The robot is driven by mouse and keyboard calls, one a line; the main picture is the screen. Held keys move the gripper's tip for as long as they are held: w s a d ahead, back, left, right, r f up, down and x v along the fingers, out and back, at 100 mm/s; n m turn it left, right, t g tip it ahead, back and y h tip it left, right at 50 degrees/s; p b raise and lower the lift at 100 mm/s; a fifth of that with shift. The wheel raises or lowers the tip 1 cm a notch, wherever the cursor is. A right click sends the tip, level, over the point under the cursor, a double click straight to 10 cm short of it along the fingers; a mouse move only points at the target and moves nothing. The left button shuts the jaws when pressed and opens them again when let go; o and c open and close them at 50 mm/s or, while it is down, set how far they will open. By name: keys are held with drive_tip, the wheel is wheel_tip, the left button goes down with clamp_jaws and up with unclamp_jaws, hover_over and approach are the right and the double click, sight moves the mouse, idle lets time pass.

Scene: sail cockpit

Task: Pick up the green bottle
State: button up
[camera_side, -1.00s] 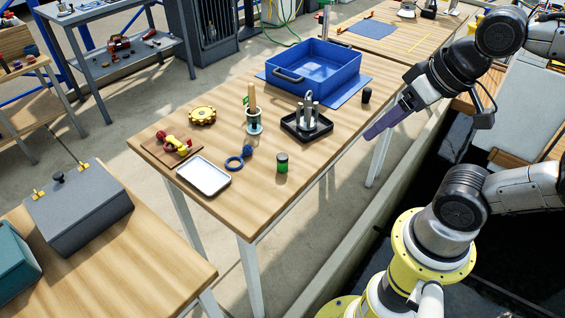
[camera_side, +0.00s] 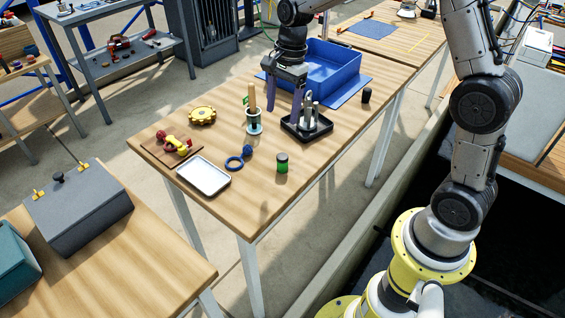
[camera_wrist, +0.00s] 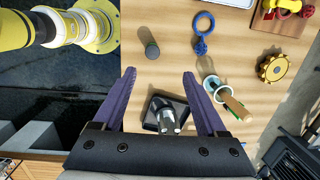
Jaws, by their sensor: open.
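A small bottle with a black cap and green body (camera_side: 282,163) stands upright on the wooden table near its front edge. My gripper (camera_side: 284,110) is open, with two purple fingers pointing down above the table near the black tray. In the wrist view my gripper (camera_wrist: 158,75) holds nothing between its fingers. The gripper and the bottle are clearly apart.
A black tray with metal parts (camera_side: 291,129) stands beneath my gripper. A wooden-handled tool in a holder (camera_side: 254,124), a blue ring (camera_side: 235,162), a white tray (camera_side: 204,188) and a yellow gear (camera_side: 202,115) share the table. A blue bin (camera_side: 335,70) stands behind. Table around the bottle is clear.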

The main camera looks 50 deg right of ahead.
sight(283, 156)
drive_tip(key=shift+g, duration=0.3)
drive_tip(key=f, duration=1.6)
drive_tip(key=shift+s+a+f, duration=0.25)
drive_tip(key=shift+s+a, duration=0.05)
drive_tip(key=shift+a, duration=0.1)
clamp_jaws()
